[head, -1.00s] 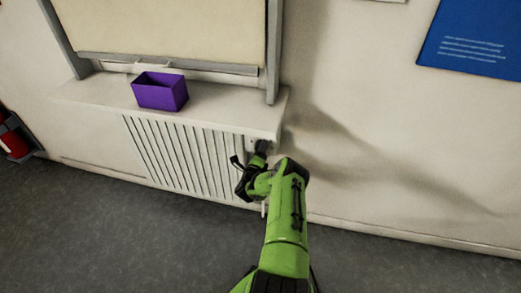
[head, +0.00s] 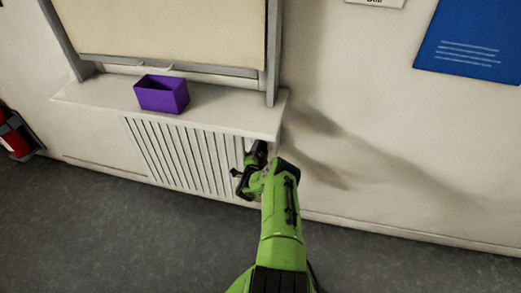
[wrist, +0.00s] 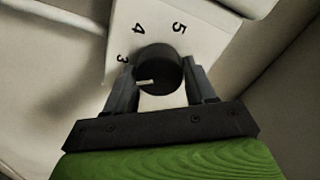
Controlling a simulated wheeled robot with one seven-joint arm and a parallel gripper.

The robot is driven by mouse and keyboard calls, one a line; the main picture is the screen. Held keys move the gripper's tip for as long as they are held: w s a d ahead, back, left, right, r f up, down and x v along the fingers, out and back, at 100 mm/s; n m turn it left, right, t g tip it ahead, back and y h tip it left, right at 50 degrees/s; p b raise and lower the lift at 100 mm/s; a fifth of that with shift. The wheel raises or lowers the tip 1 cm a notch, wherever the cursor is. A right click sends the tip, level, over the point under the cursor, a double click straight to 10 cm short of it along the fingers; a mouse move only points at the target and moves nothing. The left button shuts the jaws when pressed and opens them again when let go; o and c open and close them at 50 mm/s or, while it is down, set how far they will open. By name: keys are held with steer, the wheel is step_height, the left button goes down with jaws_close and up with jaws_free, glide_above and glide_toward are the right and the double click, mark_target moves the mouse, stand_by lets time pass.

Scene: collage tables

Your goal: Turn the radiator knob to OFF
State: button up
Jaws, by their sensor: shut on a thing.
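The radiator knob (wrist: 158,72) is a round black knob with a white pointer mark, on a white dial plate (wrist: 125,32) in the wrist view. The digits 3, 4 and 5 show on the plate. The white mark sits at the knob's lower left, below the 3. No OFF label shows; the lower plate is hidden behind my gripper. My gripper (wrist: 160,88) has one finger on each side of the knob and is shut on it. In the head view my gripper (head: 258,150) is at the radiator's right end, under the sill, and hides the knob.
The white radiator (head: 180,155) stands below a sill (head: 225,116) that overhangs close above my gripper. A purple open box (head: 162,94) sits on the sill. A red extinguisher (head: 14,140) is at the far left. The grey floor in front is clear.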

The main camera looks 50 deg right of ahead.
steer(key=n+p, duration=0.1)
steer(key=n, duration=0.3)
steer(key=shift+w+a+n, duration=0.1)
steer(key=shift+a+n, duration=0.05)
steer(key=shift+n, duration=0.25)
steer(key=n, duration=0.3)
steer(key=shift+n+p, duration=0.3)
steer(key=shift+p, duration=0.05)
steer(key=n, duration=0.3)
steer(key=shift+n, duration=0.3)
steer(key=shift+f+n+b, duration=0.15)
steer(key=shift+n+b, duration=1.35)
steer(key=shift+n, duration=2.85)
steer(key=shift+f+n+b, duration=0.1)
steer(key=shift+n+b, duration=1.35)
steer(key=shift+n, duration=2.9)
steer(key=o, duration=1)
steer(key=shift+w+r, duration=0.1)
